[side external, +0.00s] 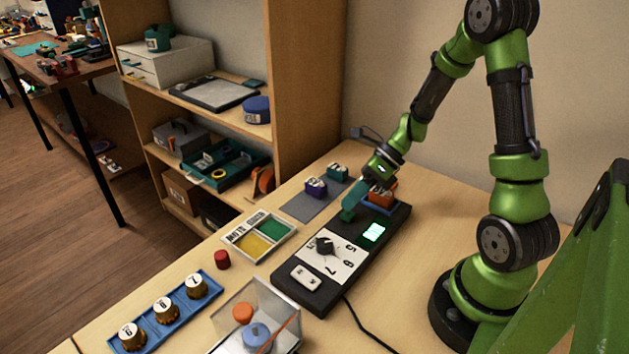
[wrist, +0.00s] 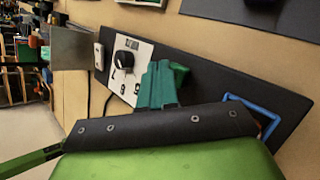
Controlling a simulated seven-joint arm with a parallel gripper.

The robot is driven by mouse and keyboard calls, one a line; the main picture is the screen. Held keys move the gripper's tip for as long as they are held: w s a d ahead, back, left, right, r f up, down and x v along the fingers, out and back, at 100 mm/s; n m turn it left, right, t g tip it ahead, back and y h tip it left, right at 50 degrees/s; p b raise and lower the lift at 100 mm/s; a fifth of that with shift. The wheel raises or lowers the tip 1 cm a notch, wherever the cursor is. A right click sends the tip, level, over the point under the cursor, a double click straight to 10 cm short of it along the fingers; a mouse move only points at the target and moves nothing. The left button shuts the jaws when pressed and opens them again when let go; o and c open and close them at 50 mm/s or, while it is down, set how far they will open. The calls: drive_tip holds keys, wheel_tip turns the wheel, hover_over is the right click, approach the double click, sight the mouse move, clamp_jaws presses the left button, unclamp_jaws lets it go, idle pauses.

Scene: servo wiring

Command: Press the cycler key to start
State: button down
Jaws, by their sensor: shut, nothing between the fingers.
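The cycler is a long black box (side external: 322,299) on the table. It has a white dial plate with a black knob (side external: 325,246), a lit green display (side external: 374,232) and a white key block (side external: 305,278) at its near end. In the wrist view the key block (wrist: 98,56) is at the upper left, beyond the knob (wrist: 124,59). My gripper (side external: 348,215) has teal fingers, shut and empty, above the box's far half beside the display. The fingers also show in the wrist view (wrist: 163,67), apart from the key and hiding part of the box.
An orange servo (side external: 381,196) sits in a blue frame at the box's far end. A grey mat with servos (side external: 316,187), a tray with yellow and green sections (side external: 259,234), a red cylinder (side external: 222,260), a blue rack (side external: 165,317) and a clear bin (side external: 256,310) stand left.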

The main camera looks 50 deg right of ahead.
sight(352, 212)
drive_tip(key=shift+r, duration=0.15)
drive_tip(key=shift+r, duration=2.45)
drive_tip(key=shift+n, duration=0.3)
drive_tip(key=s+a+r+n+t+h, duration=0.1)
drive_tip(key=s+a+r+n+h, duration=0.2)
drive_tip(key=n, duration=1)
drive_tip(key=s+a+r+n+t+h, duration=0.2)
drive_tip(key=s+a+r+n, duration=0.3)
drive_tip(key=r+n, duration=0.5)
drive_tip(key=a+n+h, duration=0.1)
drive_tip(key=n, duration=0.3)
drive_tip(key=shift+r, duration=0.3)
